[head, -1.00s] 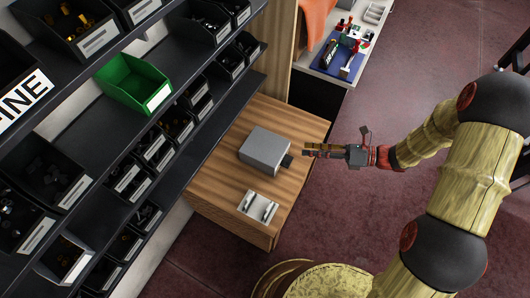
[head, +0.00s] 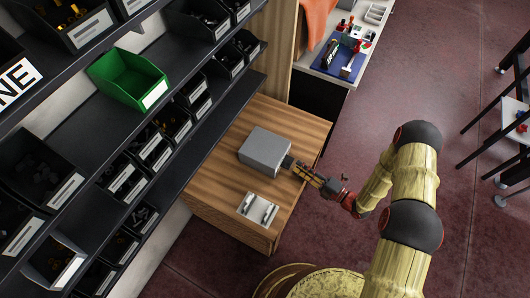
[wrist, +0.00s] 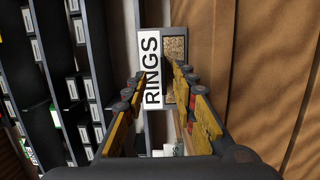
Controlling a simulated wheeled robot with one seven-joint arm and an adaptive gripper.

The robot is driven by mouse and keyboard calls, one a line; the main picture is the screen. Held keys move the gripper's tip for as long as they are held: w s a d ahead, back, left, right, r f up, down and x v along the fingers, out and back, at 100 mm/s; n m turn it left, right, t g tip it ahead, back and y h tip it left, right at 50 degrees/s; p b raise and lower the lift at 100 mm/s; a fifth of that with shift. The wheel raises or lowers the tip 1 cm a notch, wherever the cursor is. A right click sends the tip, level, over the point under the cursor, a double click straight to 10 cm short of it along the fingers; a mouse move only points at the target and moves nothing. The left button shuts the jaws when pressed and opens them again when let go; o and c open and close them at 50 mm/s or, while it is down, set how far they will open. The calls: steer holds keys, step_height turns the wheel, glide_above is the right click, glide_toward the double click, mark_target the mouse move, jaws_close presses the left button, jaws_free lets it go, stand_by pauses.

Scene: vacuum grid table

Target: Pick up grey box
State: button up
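The grey box (head: 265,150) sits on the wooden cabinet top in the head view. My gripper (head: 293,164) is at the box's right side, with its fingertips very near or touching the box's right corner; I cannot tell which.
A light plate with two metal handles (head: 257,209) lies on the wooden cabinet (head: 225,185) in front of the box. Dark shelves with bins and a green bin (head: 128,78) stand at left. A wooden panel rises behind. Open floor lies right.

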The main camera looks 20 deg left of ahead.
mark_target(291, 162)
steer(key=x, duration=0.1)
steer(key=b+x, duration=0.1)
steer(key=x, duration=0.2)
steer(key=shift+a+f+b, duration=0.25)
steer(key=shift+f+b, duration=0.1)
steer(key=shift+f, duration=0.05)
steer(key=shift+w+a+r, duration=0.1)
steer(key=shift+a, duration=0.2)
steer(key=c, duration=0.4)
jaws_close()
